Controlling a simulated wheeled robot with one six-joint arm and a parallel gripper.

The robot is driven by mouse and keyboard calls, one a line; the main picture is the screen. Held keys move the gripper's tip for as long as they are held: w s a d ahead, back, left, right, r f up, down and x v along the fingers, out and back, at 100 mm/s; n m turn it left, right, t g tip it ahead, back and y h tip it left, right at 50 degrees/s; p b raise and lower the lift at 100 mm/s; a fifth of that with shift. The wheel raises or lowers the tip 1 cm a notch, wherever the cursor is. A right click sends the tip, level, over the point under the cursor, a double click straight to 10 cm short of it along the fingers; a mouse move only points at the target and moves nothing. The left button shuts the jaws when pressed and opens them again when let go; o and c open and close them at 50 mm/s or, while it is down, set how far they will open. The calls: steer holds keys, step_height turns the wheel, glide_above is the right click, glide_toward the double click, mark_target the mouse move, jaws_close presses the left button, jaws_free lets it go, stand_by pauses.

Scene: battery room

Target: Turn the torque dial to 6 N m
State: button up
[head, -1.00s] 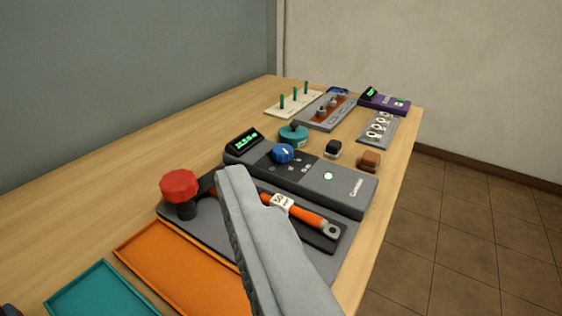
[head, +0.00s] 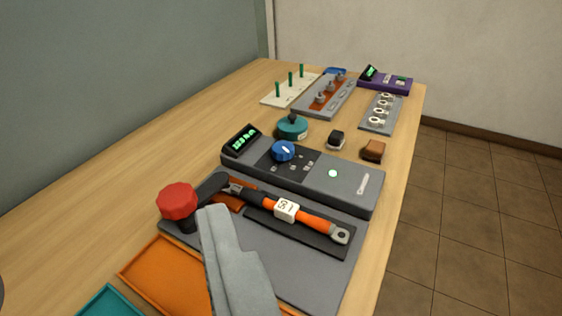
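A blue dial (head: 283,151) with a white pointer mark sits on the dark panel of a long grey unit (head: 340,186). Small marks beside it are too small to read. A green-lit display (head: 242,138) stands left of the dial; its digits are unclear. My gripper (head: 214,218) shows as a pale grey finger rising from the bottom edge, its tip over the grey tray, nearer than the dial and apart from it in the picture. I cannot see a clear second finger, and nothing is visibly held.
A red knob (head: 177,200) stands left of the finger. An orange-handled torque wrench (head: 315,222) lies in the grey tray (head: 285,262). Orange (head: 160,270) and teal (head: 105,303) trays are in front. A teal round pot (head: 292,128) and small blocks stand behind the unit.

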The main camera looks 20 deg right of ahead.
steer(key=w+d+r+m+g, duration=0.2)
steer(key=w+d+m+g, duration=0.15)
steer(key=w, duration=0.45)
steer(key=m+g, duration=1.2)
steer(key=m, duration=0.3)
glide_above(283, 147)
step_height(283, 147, down, 5)
steer(key=shift+g, duration=0.25)
step_height(283, 147, down, 17)
steer(key=shift+f, duration=0.1)
steer(key=shift+c, duration=0.5)
steer(key=c, duration=0.9)
steer(key=shift+n, duration=0.25)
